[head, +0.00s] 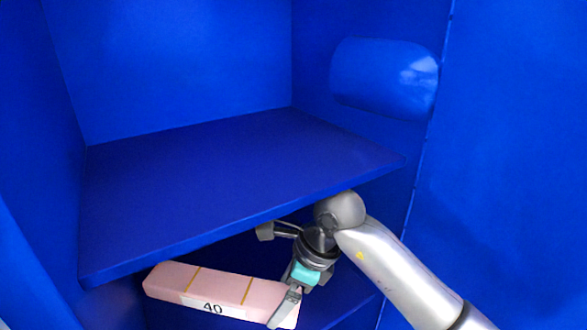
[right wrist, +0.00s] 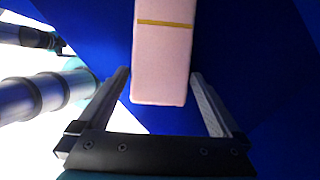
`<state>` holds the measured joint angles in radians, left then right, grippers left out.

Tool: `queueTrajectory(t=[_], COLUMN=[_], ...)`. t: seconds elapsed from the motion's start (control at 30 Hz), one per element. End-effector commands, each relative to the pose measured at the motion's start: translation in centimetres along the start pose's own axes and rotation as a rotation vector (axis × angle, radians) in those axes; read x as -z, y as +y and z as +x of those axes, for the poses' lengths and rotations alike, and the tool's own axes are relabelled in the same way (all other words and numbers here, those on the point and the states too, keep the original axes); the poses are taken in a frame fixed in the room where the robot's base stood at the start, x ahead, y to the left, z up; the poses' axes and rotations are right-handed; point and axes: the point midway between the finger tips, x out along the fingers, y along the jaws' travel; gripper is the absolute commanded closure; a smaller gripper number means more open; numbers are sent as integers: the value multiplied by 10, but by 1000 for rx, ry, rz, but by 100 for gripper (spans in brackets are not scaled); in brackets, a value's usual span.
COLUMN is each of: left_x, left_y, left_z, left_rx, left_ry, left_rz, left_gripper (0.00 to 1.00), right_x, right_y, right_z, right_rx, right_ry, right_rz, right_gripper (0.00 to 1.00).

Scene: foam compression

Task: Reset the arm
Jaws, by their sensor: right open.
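My right arm comes in from the lower right in the head view. Its right gripper (head: 285,308) reaches under the blue shelf, at the right end of a pink foam block (head: 172,283). The block has yellow bands and a white label reading 40. In the right wrist view the gripper (right wrist: 163,95) is open, with one finger on each side of the near end of the foam block (right wrist: 162,65). Gaps show between the block and both fingers. My left gripper is not in view.
A blue shelf board (head: 230,175) lies above the foam block and close over my right wrist. Blue walls enclose the left and back. A blue rounded cylinder (head: 380,78) sits on the right wall above the shelf. The space on top of the shelf is empty.

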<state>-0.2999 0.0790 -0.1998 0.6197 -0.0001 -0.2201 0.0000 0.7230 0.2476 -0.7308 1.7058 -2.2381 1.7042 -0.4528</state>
Motion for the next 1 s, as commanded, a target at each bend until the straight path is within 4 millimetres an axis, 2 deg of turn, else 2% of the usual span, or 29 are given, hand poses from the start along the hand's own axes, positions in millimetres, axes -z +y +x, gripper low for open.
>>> queueTrajectory(t=[0.17, 0.8, 1.0], left_x=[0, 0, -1], left_y=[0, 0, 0], left_z=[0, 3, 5], left_rx=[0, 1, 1], left_ry=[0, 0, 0], left_rz=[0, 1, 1], left_gripper=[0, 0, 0], right_x=[-14, -96, -110], right_y=[0, 1, 1], right_z=[5, 39, 51], right_rx=[-1, -2, -2], right_ry=[-2, -2, -1], right_rz=[-2, -1, 0], right_gripper=[0, 0, 0])
